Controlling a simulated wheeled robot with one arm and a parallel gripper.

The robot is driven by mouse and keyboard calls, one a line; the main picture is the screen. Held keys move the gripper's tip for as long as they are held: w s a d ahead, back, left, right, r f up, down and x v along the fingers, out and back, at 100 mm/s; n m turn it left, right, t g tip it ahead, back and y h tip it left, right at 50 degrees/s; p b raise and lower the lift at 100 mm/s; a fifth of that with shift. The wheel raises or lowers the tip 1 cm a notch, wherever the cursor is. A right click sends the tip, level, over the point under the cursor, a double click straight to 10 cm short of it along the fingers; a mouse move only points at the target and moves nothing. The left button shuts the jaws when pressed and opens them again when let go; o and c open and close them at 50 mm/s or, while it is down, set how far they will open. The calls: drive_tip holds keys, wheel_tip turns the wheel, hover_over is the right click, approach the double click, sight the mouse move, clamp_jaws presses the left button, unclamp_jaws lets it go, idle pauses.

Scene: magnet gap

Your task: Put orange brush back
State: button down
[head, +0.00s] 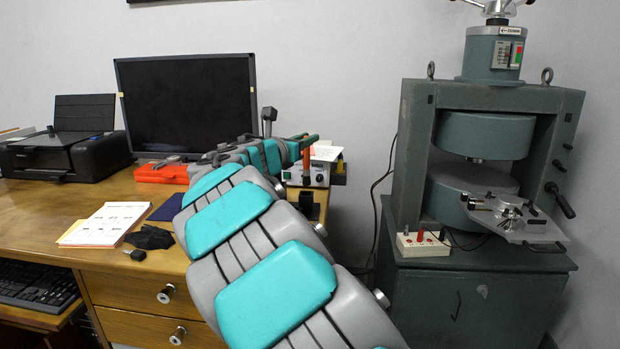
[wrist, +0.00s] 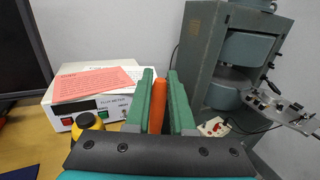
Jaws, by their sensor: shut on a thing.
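An orange brush (head: 306,164) hangs below my gripper (head: 308,141) in the head view, in front of the flux meter box. In the wrist view the orange brush (wrist: 157,106) stands between the two green fingers of my gripper (wrist: 161,92), which are shut on it. Only its orange part shows clearly; its lower end is hidden behind the dark bar of my gripper in the wrist view. The brush looks roughly upright and above the desk's right end.
The flux meter box (wrist: 90,97), with pink paper (wrist: 97,83) on top, stands left of the brush. The magnet (head: 480,160) stands to the right, past a gap. The desk (head: 50,225) holds papers and an orange case (head: 160,174).

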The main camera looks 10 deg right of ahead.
sight(304, 165)
drive_tip(key=shift+f+b, duration=0.35)
drive_tip(key=shift+f, duration=2.85)
drive_tip(key=shift+f, duration=0.1)
drive_tip(key=c, duration=0.8)
unclamp_jaws()
drive_tip(key=v, duration=1.2)
